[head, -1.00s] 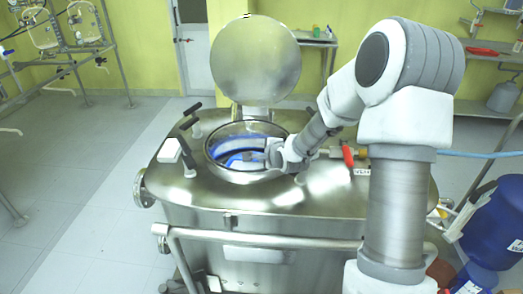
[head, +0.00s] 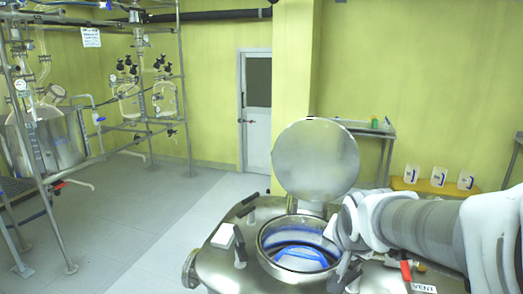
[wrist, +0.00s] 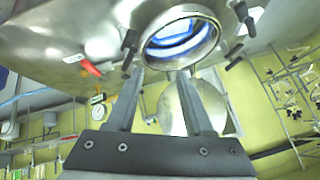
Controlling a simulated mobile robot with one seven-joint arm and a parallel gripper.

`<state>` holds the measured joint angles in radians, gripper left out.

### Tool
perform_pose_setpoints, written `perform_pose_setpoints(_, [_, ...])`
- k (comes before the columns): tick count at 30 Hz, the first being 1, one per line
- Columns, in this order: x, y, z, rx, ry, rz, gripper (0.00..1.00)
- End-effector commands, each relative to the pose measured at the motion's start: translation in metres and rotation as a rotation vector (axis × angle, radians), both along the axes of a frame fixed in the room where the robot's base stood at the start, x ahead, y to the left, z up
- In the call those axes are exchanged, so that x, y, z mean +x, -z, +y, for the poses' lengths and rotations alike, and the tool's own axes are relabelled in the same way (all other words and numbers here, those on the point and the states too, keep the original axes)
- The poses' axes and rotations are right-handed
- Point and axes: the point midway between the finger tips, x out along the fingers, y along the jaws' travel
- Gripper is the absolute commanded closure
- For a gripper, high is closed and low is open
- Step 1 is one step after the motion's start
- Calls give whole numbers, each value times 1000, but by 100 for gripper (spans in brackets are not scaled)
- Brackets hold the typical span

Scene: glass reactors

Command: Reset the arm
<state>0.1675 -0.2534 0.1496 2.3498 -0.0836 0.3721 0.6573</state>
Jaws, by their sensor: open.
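My arm (head: 425,232) reaches in from the right in the head view, its hand end (head: 348,228) close to the right of the open round port (head: 296,262). In the wrist view my gripper (wrist: 160,76) has its two fingers well apart, with nothing between them. The steel reactor vessel (head: 228,262) lies below; its port also shows beyond the fingertips in the wrist view (wrist: 182,40). The fingertips are hard to make out in the head view.
The round steel lid (head: 316,160) stands open behind the port, with a blue glow inside. A red-handled valve (head: 406,270) and black handles (head: 250,200) rise from the vessel top. Glass reactors on a frame (head: 140,98) stand left. The floor (head: 130,215) there is clear.

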Motion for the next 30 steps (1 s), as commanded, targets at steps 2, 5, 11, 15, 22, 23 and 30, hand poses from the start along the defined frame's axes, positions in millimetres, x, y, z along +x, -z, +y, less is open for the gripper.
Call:
perform_pose_setpoints(2, [-29,-21,3,-61,-76,28,48])
perform_pose_setpoints(5, [-66,-36,5,-127,-179,74,48])
perform_pose_setpoints(11, [-131,-51,11,-214,-381,153,48])
perform_pose_setpoints(15, [-158,-54,13,-244,-478,182,48])
perform_pose_setpoints(22, [-169,-52,14,-256,-523,197,48])
perform_pose_setpoints(23, [-169,-52,14,-256,-523,197,48])
perform_pose_setpoints(30, [-168,-53,14,-256,-521,197,48])
